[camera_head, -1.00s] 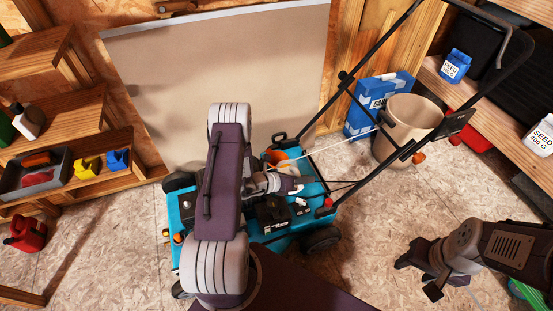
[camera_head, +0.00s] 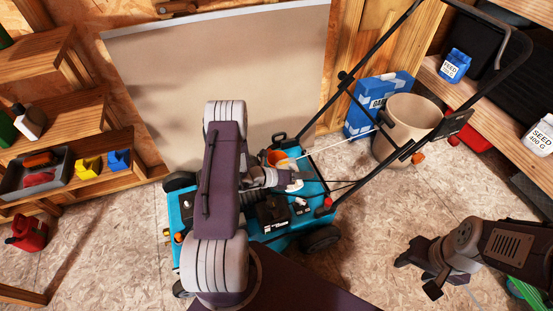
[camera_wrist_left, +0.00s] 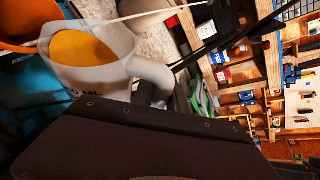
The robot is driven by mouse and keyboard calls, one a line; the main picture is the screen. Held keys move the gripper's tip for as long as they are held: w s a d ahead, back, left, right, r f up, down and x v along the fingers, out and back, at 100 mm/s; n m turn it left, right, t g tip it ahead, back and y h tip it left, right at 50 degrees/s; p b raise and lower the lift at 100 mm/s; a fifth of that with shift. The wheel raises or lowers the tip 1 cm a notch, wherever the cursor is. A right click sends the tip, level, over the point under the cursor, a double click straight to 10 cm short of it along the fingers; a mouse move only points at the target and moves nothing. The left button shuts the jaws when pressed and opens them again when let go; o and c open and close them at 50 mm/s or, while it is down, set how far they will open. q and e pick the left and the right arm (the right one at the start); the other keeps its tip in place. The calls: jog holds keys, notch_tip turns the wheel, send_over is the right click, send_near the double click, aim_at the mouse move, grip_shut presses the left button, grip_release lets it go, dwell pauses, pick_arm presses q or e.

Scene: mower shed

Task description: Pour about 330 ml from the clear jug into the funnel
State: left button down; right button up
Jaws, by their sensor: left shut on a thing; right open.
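The clear jug (camera_wrist_left: 120,85) fills the upper left of the left wrist view, with amber liquid inside and its pale handle toward my gripper. It also shows as a small whitish shape in the head view (camera_head: 291,166). My left gripper (camera_head: 285,180) is shut on the jug; its fingertips are mostly hidden. The orange funnel (camera_head: 276,157) sits on the teal mower, just beyond the jug and partly covered by it. The funnel (camera_wrist_left: 25,40) is right beside the jug's rim in the wrist view. I see no clear stream. My right gripper (camera_head: 420,270) is open and empty, low at the right.
The teal mower (camera_head: 310,190) stands below my left arm, its black handlebar (camera_head: 345,85) rising to the right. A beige bucket (camera_head: 405,130) and a blue box (camera_head: 365,115) stand behind it. Shelves line both sides.

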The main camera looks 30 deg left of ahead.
pick_arm(q)
jog(key=shift+w+a+r+n+h+p, duration=0.15)
jog(key=shift+a+r+n+h+p, duration=0.15)
jog(key=shift+r, duration=0.3)
jog(key=shift+w+a+r+n+h+p, duration=0.2)
jog(key=shift+r+n, duration=0.2)
jog(key=shift+r, duration=0.2)
dwell(1.7)
jog(key=shift+w+a+r+n+g+h+p, duration=0.1)
jog(key=shift+a+r+n+g+h+p, duration=0.05)
jog(key=shift+a+r+n+h+p, duration=0.2)
jog(key=shift+w+a+r+n+g+h+p, duration=0.15)
jog(key=shift+r+n+p, duration=0.1)
jog(key=shift+r, duration=0.2)
dwell(2.3)
jog(key=shift+w+a+r+n, duration=0.2)
jog(key=shift+a+r+n, duration=0.2)
jog(key=shift+r, duration=0.1)
dwell(1.5)
